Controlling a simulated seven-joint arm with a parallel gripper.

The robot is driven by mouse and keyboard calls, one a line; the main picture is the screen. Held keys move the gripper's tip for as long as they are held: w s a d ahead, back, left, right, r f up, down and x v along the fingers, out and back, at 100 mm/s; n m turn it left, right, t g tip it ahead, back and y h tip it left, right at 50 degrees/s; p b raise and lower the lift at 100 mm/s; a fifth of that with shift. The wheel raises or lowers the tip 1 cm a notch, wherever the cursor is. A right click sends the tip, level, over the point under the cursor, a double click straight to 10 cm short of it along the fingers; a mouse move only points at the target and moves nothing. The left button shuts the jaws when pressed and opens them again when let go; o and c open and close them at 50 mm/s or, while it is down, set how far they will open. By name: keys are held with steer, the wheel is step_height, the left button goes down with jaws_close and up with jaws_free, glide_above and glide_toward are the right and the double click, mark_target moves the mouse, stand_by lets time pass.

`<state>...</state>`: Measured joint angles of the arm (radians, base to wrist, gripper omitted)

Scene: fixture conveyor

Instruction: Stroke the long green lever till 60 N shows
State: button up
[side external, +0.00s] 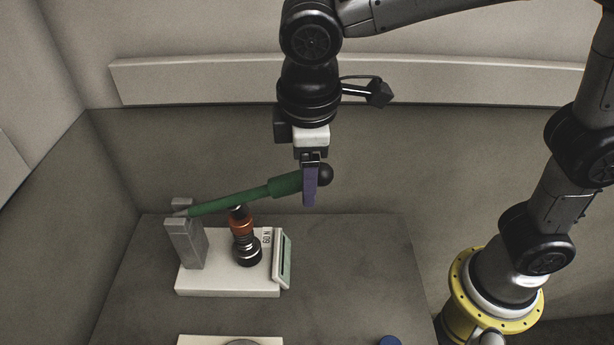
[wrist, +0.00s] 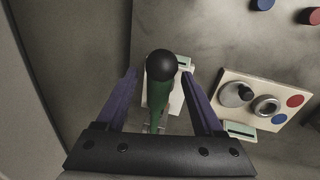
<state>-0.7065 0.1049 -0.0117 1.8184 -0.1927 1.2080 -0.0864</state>
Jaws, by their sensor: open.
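The long green lever (side external: 235,199) slopes up to the right from a grey post (side external: 185,242) on a white base (side external: 228,283), ending in a thick grip and a black ball knob (side external: 325,174). An orange and black plunger (side external: 243,235) stands under it. A "60 N" label (side external: 267,241) is beside a tilted display (side external: 285,262), whose reading I cannot make out. My gripper (side external: 310,190) is at the grip near the knob. In the wrist view its purple fingers (wrist: 160,92) are open on either side of the lever (wrist: 159,103), with gaps visible.
A second pale plate (wrist: 262,101) carries round metal parts, red and blue discs and a small display (wrist: 240,130). A blue piece (wrist: 262,4) and a red piece (wrist: 312,16) lie on the table. The table (side external: 350,270) right of the base is clear. Walls stand behind and left.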

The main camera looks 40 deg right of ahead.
steer(key=shift+w+d+f, duration=0.1)
steer(key=shift+w+f, duration=0.05)
steer(key=shift+f, duration=0.7)
jaws_close()
stand_by(0.9)
